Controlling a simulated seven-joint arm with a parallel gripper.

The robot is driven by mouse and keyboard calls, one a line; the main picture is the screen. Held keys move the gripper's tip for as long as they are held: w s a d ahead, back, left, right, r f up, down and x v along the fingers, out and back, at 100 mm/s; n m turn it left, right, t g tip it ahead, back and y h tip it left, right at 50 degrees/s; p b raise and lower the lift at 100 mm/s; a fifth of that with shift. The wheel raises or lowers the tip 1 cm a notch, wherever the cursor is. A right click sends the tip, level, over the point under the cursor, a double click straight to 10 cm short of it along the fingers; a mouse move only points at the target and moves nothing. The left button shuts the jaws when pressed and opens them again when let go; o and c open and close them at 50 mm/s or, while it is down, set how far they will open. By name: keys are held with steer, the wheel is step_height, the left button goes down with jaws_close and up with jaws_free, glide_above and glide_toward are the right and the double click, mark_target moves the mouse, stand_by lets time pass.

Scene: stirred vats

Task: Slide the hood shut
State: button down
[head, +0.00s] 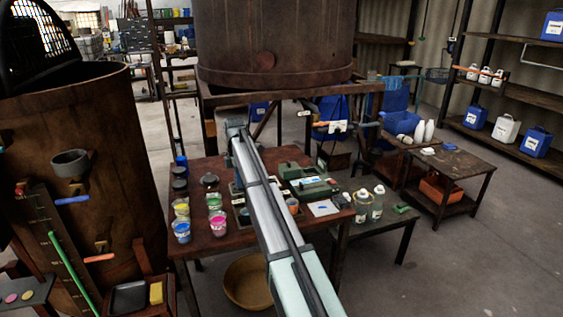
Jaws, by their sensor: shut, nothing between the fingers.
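The hood (82,42) appears to be the black curved cover with a mesh window at the top left. It stands over the rusty brown vat (85,130), and the picture's edge cuts both off. A dark strip shows between the hood's lower edge and the vat's rim; I cannot tell how far the hood is open. My arm reaches from the bottom middle up over the table. My gripper (236,128) is at its far grey end, shut and empty, well right of the hood and apart from it. Its fingertips are too small to make out.
A red-brown table (200,163) with paint cups, jars and green boxes stands below my arm. A large rusty tank (275,40) stands behind it. A ladle-like cup (70,163) and handled rods stick out near the left vat.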

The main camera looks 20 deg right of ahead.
mark_target(288, 164)
steer(key=w+d+h, duration=0.3)
steer(key=w+h, duration=0.2)
steer(key=w, duration=0.6)
steer(key=w+d+r+m+t+h, duration=0.1)
steer(key=w+d+r+m+h, duration=0.1)
steer(key=w+d+r+h, duration=0.35)
steer(key=shift+y, duration=0.55)
steer(key=x, duration=0.4)
steer(key=s+x, duration=0.1)
steer(key=x, duration=0.7)
steer(key=shift+s+a+f, duration=0.1)
steer(key=shift+s+f, duration=0.1)
steer(key=shift+s, duration=0.15)
steer(key=shift+d, duration=1.95)
steer(key=shift+d, duration=0.1)
steer(key=d, duration=1.2)
steer(key=shift+r, duration=0.1)
